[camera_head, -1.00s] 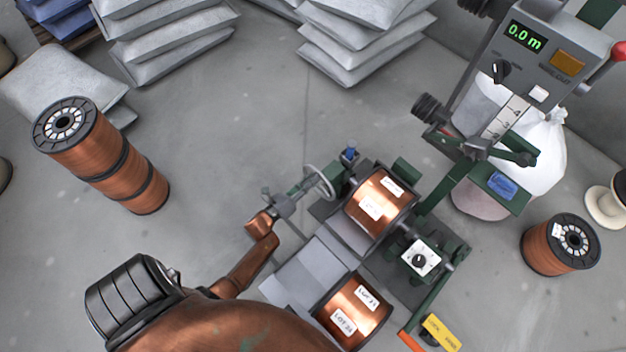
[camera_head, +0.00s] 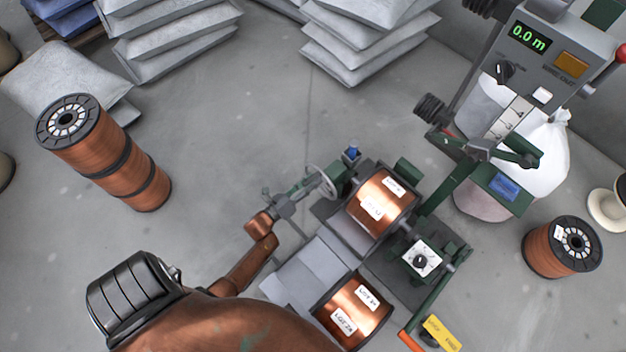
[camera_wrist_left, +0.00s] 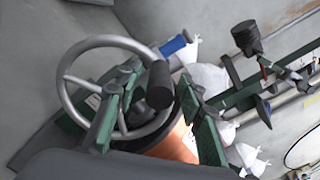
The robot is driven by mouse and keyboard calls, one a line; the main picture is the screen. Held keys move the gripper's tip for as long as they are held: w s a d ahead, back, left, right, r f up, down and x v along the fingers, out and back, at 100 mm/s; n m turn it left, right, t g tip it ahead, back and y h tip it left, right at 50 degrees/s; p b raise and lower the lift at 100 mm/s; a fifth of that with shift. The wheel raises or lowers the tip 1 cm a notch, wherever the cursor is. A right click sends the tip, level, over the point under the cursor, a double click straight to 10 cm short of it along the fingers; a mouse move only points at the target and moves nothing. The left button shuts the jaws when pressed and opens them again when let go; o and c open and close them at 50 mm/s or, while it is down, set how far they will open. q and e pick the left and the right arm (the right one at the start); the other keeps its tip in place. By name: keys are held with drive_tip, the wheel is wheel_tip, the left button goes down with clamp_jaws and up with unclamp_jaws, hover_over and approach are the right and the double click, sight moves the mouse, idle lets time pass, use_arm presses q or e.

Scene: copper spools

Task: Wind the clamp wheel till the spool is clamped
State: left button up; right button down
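The grey clamp wheel (camera_head: 323,181) stands at the left end of the green winding machine. In the left wrist view the wheel (camera_wrist_left: 64,91) fills the left half, with a dark handle knob (camera_wrist_left: 159,85) on its rim. The copper spool (camera_head: 381,203) with white labels sits in the machine, right of the wheel; part of it shows behind the wheel in the wrist view (camera_wrist_left: 180,142). My left gripper (camera_head: 292,196) points at the wheel from the left. Its two fingers (camera_wrist_left: 158,80) are apart, one on each side of the knob; I cannot tell whether they touch it. My right gripper is out of view.
A second copper spool (camera_head: 352,311) lies in front of the machine. A stack of spools (camera_head: 104,155) stands at left, and another spool (camera_head: 553,250) at right. A display panel (camera_head: 546,62) reads 0.0 m. Grey sacks are piled behind. Floor left of the wheel is clear.

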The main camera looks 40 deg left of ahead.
use_arm(q)
drive_tip(key=s, duration=1.1)
drive_tip(key=shift+a, duration=0.3)
